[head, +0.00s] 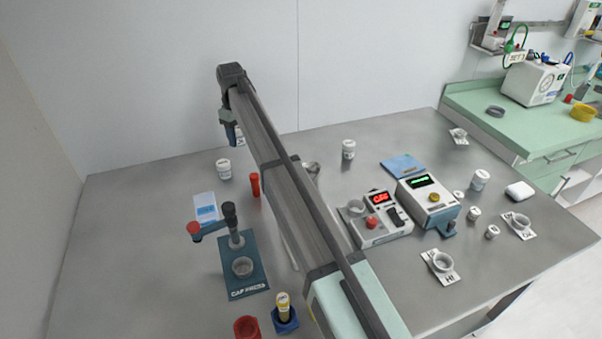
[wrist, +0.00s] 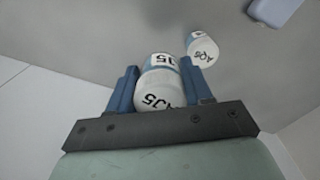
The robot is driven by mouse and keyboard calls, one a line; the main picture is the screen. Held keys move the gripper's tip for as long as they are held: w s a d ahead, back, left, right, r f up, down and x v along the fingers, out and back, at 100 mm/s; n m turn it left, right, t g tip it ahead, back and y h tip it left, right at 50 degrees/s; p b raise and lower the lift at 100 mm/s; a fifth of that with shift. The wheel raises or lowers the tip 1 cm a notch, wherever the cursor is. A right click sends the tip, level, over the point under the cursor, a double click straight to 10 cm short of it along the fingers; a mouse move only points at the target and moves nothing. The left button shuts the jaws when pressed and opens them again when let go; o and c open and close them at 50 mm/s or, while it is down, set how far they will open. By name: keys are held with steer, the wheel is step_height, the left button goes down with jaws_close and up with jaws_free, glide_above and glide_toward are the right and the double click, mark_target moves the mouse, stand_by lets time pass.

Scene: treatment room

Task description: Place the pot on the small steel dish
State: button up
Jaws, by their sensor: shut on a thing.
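My gripper (head: 231,134) is over the back left of the grey table, with its blue fingers pointing down. In the wrist view my gripper (wrist: 160,88) is shut on a white pot (wrist: 158,92) with a blue band and black lettering ending in "J5". The held pot (head: 240,137) is partly hidden by the fingers in the head view. A small round dish (head: 355,208) sits on the device with the red display, and other small dishes lie on labelled cards at the right (head: 441,261) (head: 520,221). I cannot tell which one is the steel dish.
Another white pot (head: 223,169) stands close by, also in the wrist view (wrist: 203,48). A red tube (head: 255,185), a press (head: 243,277) and a white pot (head: 348,149) stand around my arm. The arm hides part of the middle table.

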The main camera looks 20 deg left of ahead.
steer(key=w+d+m, duration=0.1)
steer(key=w+d, duration=0.2)
steer(key=d, duration=0.6)
steer(key=w+d+m, duration=0.2)
steer(key=w+d, duration=0.2)
steer(key=d, duration=0.5)
steer(key=s+f+m, duration=0.1)
steer(key=f, duration=0.2)
steer(key=s+d+f+m, duration=0.1)
steer(key=f, duration=0.3)
steer(key=s+d+f+m, duration=0.1)
steer(key=f, duration=0.2)
steer(key=shift+s+d+f+m, duration=0.15)
steer(key=shift+s+d+m, duration=0.05)
steer(key=shift+m, duration=0.1)
steer(key=shift+f, duration=0.15)
steer(key=o, duration=0.8)
steer(key=shift+c, duration=0.2)
